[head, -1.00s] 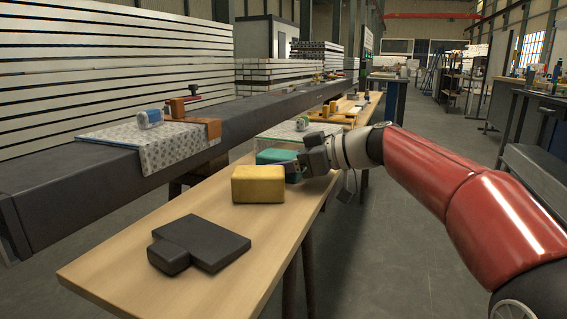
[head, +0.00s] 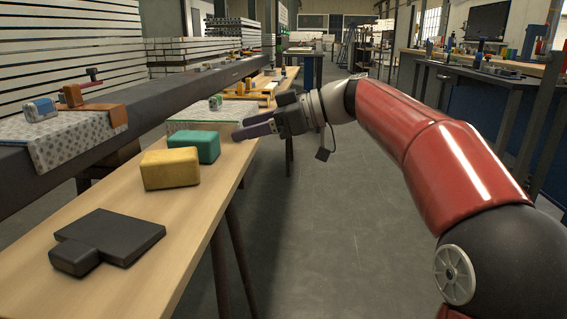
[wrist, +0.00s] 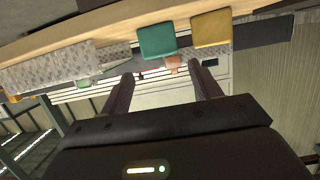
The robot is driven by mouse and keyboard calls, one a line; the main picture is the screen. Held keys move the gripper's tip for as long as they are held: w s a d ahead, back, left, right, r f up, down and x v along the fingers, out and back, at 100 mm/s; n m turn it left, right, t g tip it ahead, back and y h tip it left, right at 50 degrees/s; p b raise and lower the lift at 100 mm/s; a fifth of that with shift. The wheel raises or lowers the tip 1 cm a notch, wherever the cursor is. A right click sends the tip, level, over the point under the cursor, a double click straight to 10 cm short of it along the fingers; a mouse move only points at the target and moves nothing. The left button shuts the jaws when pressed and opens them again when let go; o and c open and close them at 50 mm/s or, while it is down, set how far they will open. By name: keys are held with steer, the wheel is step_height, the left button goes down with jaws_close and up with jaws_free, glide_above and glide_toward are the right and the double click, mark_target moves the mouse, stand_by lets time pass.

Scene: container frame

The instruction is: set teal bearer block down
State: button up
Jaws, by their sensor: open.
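The teal bearer block (head: 206,146) rests on the wooden table, just behind and to the right of the yellow block (head: 170,169). In the wrist view the teal block (wrist: 158,41) and the yellow block (wrist: 211,30) sit side by side on the table, with a narrow gap between them. My gripper (head: 240,134) is open and empty, to the right of the teal block near the table's right edge. In the wrist view the space between my two fingers (wrist: 163,82) holds nothing, and the teal block lies apart from the fingertips.
A dark flat block (head: 110,238) lies on the near part of the wooden table (head: 150,290). A patterned cloth-topped piece (head: 190,113) lies behind the teal block. A dark beam (head: 130,112) runs along the left. The floor right of the table is clear.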

steer(key=s+d+f+m+t+h, duration=0.4)
steer(key=s+d+f+m+h, duration=1)
steer(key=s+d+f, duration=0.9)
step_height(320, 180, down, 3)
steer(key=s+m, duration=0.3)
steer(key=shift+h, duration=0.3)
step_height(320, 180, up, 9)
steer(key=p, duration=0.9)
